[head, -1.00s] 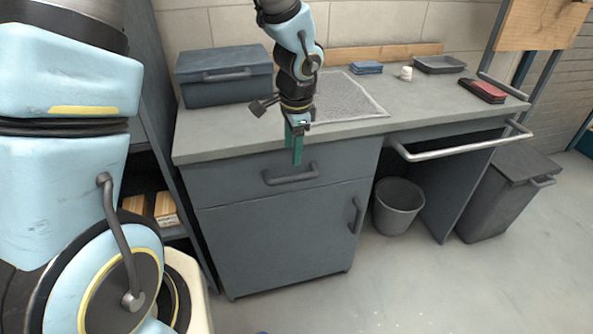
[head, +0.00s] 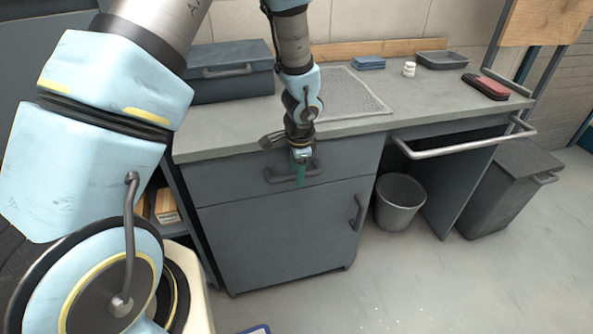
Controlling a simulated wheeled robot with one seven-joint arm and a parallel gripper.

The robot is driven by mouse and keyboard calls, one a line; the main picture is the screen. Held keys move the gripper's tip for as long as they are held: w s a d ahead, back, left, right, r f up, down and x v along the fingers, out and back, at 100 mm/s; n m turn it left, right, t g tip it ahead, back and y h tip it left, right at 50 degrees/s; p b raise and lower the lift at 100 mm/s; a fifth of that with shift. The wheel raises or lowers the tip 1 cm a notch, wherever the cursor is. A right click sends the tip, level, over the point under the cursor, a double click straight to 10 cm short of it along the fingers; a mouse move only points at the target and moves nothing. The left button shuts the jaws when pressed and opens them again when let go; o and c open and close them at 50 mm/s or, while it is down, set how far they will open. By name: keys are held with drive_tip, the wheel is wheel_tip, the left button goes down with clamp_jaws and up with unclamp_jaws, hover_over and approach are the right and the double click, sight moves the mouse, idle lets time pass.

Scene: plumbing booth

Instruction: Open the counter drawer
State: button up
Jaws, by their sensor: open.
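The counter drawer (head: 232,182) is the grey front under the countertop, above a cupboard door, and it is shut. Its dark bar handle (head: 275,178) runs across the middle of the front and is partly hidden by my gripper. My gripper (head: 300,178) has green fingers pointing down and is open. It is in front of the right part of the handle. I cannot tell whether the fingers touch the handle or straddle it.
The cupboard door (head: 275,235) below has an upright handle (head: 357,212). On the countertop (head: 225,140) are a blue-grey toolbox (head: 230,80), a mat (head: 340,95) and a tray (head: 442,60). A rail (head: 450,150), bucket (head: 399,200) and bin (head: 510,190) are right.

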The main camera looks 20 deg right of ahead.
clamp_jaws()
idle(0.4)
idle(1.0)
